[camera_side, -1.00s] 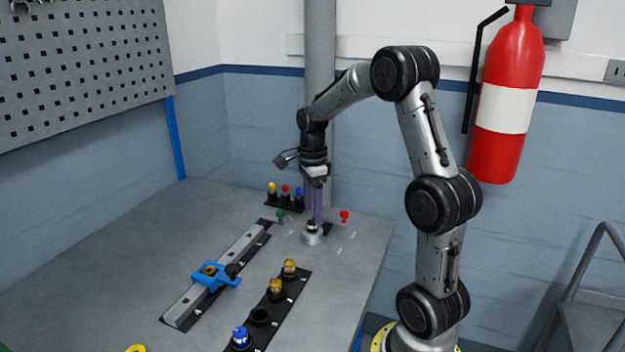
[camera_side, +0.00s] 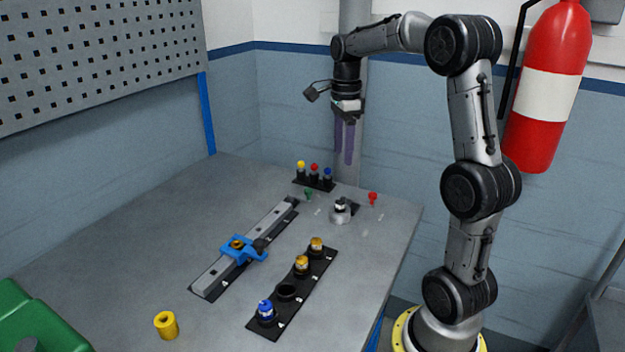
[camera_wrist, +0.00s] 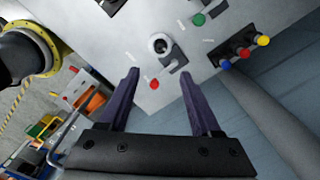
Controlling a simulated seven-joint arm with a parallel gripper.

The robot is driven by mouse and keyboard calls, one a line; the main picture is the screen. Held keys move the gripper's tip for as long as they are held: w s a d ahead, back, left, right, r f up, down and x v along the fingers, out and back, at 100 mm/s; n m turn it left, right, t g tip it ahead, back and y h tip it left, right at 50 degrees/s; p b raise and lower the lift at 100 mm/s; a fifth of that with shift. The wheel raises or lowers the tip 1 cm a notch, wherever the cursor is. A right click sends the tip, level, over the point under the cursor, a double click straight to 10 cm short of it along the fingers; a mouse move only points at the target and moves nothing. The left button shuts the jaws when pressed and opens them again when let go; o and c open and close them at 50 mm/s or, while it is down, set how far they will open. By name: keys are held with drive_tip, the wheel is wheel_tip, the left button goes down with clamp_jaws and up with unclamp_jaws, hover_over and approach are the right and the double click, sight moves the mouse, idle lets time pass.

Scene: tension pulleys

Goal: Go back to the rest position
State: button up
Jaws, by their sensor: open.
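My gripper (camera_side: 345,140) is open and empty, pointing down above the far end of the table. Its two purple fingers stand apart in the wrist view (camera_wrist: 163,103). Below it on the table is a round metal fixture (camera_side: 340,212) with a dark top; it also shows in the wrist view (camera_wrist: 158,45), beyond the fingertips. A red knob (camera_side: 373,198) stands to its right and a green knob (camera_side: 308,195) to its left.
A rail (camera_side: 222,275) carries a blue part (camera_side: 241,250). A black holder (camera_side: 284,311) bears orange and blue pulleys. A yellow cylinder (camera_side: 166,325) stands near a green bin (camera_side: 32,322). A rack with coloured knobs (camera_side: 314,183) sits behind. A fire extinguisher (camera_side: 546,90) hangs right.

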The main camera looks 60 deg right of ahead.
drive_tip(key=s+a+r+n+t, duration=0.2)
drive_tip(key=s+a+r+n, duration=0.15)
drive_tip(key=a, duration=0.45)
drive_tip(key=s+a+r+n+t, duration=0.1)
drive_tip(key=s+a+r+n, duration=0.15)
drive_tip(key=a+n, duration=0.45)
drive_tip(key=s+a+f+n+t, duration=0.2)
drive_tip(key=s+a+f+n, duration=0.5)
drive_tip(key=n, duration=0.9)
drive_tip(key=shift+s+a+f+t, duration=0.25)
drive_tip(key=shift+s+a+t, duration=0.05)
drive_tip(key=shift+s+a, duration=0.3)
drive_tip(key=shift+n, duration=0.25)
